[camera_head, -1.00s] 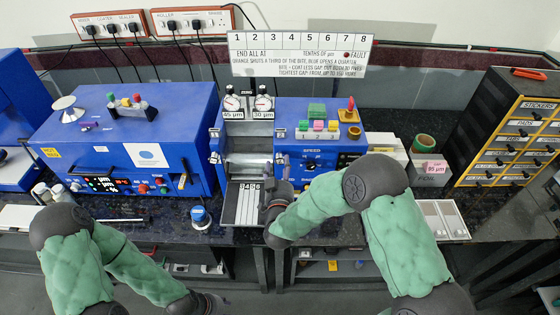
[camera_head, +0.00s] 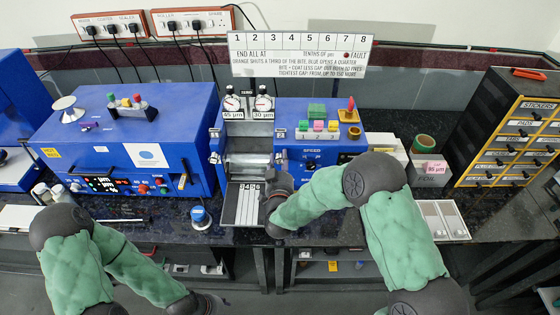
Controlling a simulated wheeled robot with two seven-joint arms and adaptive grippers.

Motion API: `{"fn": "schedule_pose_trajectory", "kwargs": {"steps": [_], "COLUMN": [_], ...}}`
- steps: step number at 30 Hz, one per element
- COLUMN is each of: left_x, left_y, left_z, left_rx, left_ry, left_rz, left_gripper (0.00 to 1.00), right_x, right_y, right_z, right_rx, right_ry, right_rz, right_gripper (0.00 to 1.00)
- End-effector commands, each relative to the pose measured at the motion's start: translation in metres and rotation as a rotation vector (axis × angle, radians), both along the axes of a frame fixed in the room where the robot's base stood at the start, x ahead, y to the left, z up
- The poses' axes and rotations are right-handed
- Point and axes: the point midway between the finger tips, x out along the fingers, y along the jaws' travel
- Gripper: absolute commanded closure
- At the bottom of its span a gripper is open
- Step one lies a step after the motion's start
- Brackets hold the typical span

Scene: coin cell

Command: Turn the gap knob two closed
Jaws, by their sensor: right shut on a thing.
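The blue roller machine (camera_head: 290,108) stands at the middle of the bench. Two round dials (camera_head: 248,103) sit on top of it, with labels reading 45 µm and 30 µm below. Its metal rollers (camera_head: 248,162) show above a striped, numbered plate (camera_head: 243,205). My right gripper (camera_head: 280,182) is at the machine's front, just right of the rollers and plate. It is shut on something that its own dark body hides. I cannot tell which knob it is at. My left gripper (camera_head: 205,304) is low at the bottom edge, below the bench front, and its fingers are not clear.
A larger blue machine (camera_head: 125,140) stands at left. A white instruction board (camera_head: 300,53) is behind the roller machine. Colored blocks (camera_head: 318,125) lie on top. A drawer cabinet (camera_head: 510,130) is at right. A blue round knob-like item (camera_head: 200,217) sits near the front edge.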

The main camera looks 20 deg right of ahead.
Motion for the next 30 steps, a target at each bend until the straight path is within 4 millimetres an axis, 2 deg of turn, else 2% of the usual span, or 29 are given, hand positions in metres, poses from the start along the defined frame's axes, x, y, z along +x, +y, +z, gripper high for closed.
{"fn": "schedule_pose_trajectory", "kwargs": {"steps": [8, 21, 30], "left_x": [0.000, 0.000, 0.000], "left_y": [0.000, 0.000, 0.000], "left_z": [-0.012, -0.048, -0.062], "left_rx": [0.000, 0.000, 0.000], "left_ry": [0.000, 0.000, 0.000], "left_rz": [0.000, 0.000, 0.000], "left_gripper": [0.60, 0.60, 0.60], "right_x": [-0.001, -0.001, -0.001], "right_y": [0.000, 0.001, 0.002], "right_z": [-0.004, -0.007, -0.006], "right_rx": [0.073, 0.356, 0.483], "right_ry": [-0.016, -0.095, -0.128], "right_rz": [0.001, 0.002, 0.002], "right_gripper": [0.96, 0.96, 0.96]}}
